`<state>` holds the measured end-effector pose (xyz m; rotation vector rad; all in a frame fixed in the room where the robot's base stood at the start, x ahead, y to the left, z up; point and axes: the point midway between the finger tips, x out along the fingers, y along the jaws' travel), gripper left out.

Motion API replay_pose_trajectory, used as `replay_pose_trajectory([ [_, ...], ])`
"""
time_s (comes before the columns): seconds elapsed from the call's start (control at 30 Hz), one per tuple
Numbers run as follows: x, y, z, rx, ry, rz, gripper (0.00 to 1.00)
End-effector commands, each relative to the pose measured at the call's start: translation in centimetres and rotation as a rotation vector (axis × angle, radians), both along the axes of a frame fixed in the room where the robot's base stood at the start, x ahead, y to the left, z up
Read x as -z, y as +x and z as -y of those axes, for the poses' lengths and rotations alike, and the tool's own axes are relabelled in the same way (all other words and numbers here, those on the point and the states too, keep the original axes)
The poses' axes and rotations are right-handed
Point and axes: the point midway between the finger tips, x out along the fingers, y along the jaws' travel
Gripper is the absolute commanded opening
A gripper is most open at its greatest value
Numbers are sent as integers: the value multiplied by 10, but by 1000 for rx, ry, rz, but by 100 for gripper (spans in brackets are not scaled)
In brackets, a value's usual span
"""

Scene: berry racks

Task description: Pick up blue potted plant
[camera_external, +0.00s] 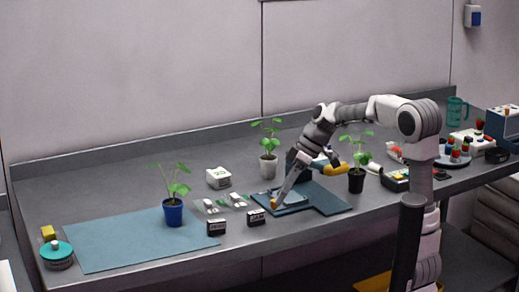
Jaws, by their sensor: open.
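The blue potted plant (173,214) stands upright on the blue-grey mat (115,240) at the left of the bench. It has a blue pot and a thin stem with green leaves. My gripper (276,204) is low over a dark blue-grey tray or mat (325,203) near the middle of the bench, to the right of the blue pot and apart from it. My gripper is open. Its fingertips are small in this view, and I cannot tell whether they touch the surface below.
A white box (218,178), small dark labelled blocks (216,227) and small clear items lie between the blue pot and my gripper. A teal-lidded jar (57,255) stands far left.

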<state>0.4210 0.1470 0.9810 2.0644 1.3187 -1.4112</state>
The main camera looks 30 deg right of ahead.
Motion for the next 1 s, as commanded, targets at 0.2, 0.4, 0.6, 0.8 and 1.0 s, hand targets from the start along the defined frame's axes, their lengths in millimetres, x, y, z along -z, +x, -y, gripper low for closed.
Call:
replay_pose_trajectory([
  [0.2,-17,55,-42,-239,186,56,100],
  [0.4,-24,101,-74,-418,382,169,100],
  [0.6,-26,137,-94,-525,544,301,100],
  [0.8,-25,151,-102,-562,613,373,100],
  [1.0,-13,148,-128,-568,618,377,100],
])
